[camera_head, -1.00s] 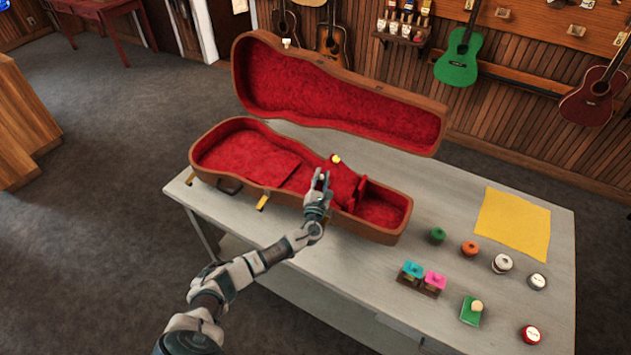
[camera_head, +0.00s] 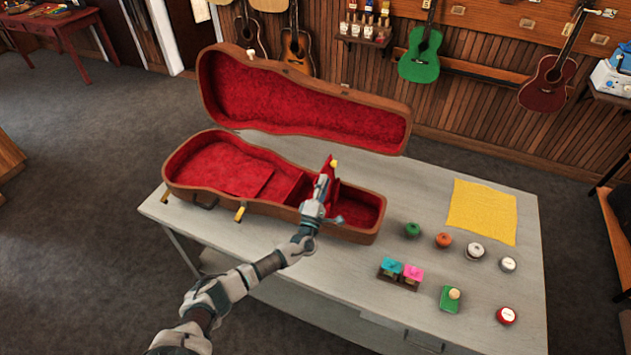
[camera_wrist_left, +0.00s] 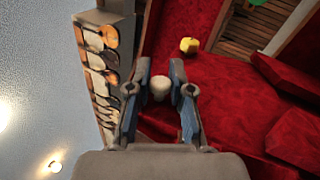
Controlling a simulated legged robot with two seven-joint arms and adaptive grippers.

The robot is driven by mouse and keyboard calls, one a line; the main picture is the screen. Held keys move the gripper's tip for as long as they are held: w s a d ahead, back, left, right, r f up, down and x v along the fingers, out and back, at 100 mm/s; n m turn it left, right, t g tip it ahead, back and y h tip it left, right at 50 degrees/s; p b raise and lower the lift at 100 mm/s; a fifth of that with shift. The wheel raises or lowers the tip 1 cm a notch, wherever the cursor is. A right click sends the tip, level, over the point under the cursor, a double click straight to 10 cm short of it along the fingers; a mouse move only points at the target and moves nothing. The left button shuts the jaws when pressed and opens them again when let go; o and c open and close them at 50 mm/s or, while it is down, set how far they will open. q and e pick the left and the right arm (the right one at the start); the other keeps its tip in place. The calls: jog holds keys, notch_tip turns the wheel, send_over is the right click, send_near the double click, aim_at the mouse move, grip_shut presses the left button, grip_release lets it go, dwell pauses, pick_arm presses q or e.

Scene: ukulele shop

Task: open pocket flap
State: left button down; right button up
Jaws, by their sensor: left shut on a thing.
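The open instrument case (camera_head: 370,238) lies on the table with red plush inside. Its red pocket flap (camera_head: 327,170) stands up steeply near the right part of the case, with a yellow knob (camera_head: 334,162) by its top. My left gripper (camera_head: 322,182) is at the flap and shut on it; the fingers partly hide it. In the left wrist view a pale round piece (camera_wrist_left: 160,88) shows between the fingers, and the yellow knob (camera_wrist_left: 189,45) shows just beyond them against red plush. My right gripper is not in view.
The raised case lid (camera_head: 300,100) stands behind. Right of the case are several small round pots, such as a green one (camera_head: 412,230), a small rack (camera_head: 400,275), a green block (camera_head: 450,298) and a yellow cloth (camera_head: 483,211). The table's front left is clear.

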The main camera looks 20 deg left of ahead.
pick_arm(q)
jog(key=shift+s+d+f+m+h, duration=0.1)
jog(key=shift+d+f+m+h, duration=0.2)
jog(key=shift+d+m, duration=0.2)
jog(key=shift+s+d+f+m+h, duration=0.1)
jog(key=shift+d+f+m+h, duration=0.2)
jog(key=shift+d+m, duration=0.2)
jog(key=c, duration=1.1)
grip_release()
jog(key=shift+a+r, duration=0.15)
jog(key=shift+r, duration=0.1)
jog(key=shift+w, duration=0.1)
jog(key=shift+a, duration=0.1)
jog(key=v, duration=1.2)
jog(key=shift+f, duration=0.1)
